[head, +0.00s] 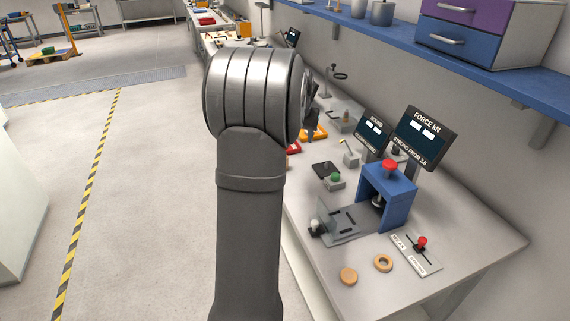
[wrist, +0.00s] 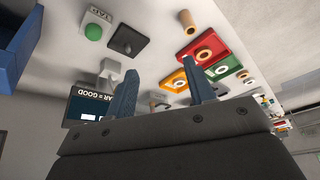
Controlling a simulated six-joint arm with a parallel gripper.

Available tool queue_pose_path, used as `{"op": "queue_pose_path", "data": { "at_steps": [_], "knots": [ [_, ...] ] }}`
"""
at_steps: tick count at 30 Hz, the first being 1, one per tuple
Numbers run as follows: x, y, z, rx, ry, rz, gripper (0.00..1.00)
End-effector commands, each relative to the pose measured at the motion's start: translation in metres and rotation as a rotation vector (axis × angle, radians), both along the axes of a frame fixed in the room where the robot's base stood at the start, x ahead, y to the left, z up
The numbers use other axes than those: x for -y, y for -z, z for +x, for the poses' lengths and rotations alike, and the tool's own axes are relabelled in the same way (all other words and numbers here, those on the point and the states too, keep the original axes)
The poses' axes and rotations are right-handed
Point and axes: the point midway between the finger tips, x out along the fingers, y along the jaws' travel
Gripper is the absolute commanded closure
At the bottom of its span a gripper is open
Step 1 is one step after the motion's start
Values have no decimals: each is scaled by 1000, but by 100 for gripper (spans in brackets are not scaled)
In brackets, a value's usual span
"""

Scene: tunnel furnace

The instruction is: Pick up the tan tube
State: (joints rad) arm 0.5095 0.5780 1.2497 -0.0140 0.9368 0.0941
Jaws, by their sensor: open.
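The tan tube (wrist: 187,20) shows in the wrist view near the top edge, on the pale bench top, with clear bench around it. In the head view I cannot make it out; my arm covers part of the bench. My gripper (wrist: 164,76) is open, with two blue fingers spread apart and nothing between them. The tube is apart from the fingers, beyond their tips and slightly right in the wrist view.
Red (wrist: 202,54), yellow (wrist: 173,80) and green (wrist: 223,67) trays lie near the tube. A green button (wrist: 93,32) and black pad (wrist: 128,41) are left.

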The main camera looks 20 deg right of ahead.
Motion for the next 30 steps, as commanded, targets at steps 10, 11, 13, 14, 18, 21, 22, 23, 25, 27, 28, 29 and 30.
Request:
{"op": "queue_pose_path", "data": {
  "at_steps": [10,11,13,14,18,21,22,23,25,27,28,29,30],
  "knots": [
    [-40,23,48,1,-71,-27,51],
    [-39,28,49,0,-71,-26,51],
    [-36,42,53,-1,-71,-25,51],
    [-35,48,56,-1,-71,-25,51],
    [-29,77,65,-2,-70,-25,51],
    [-25,96,73,-1,-70,-25,51],
    [-23,102,74,-1,-70,-25,51],
    [-22,106,76,0,-70,-26,51],
    [-21,114,79,1,-70,-26,51],
    [-19,120,81,1,-70,-26,51],
    [-19,121,82,1,-70,-26,51],
    [-19,123,82,2,-70,-26,51],
    [-18,124,83,2,-70,-26,51]
  ]
}}
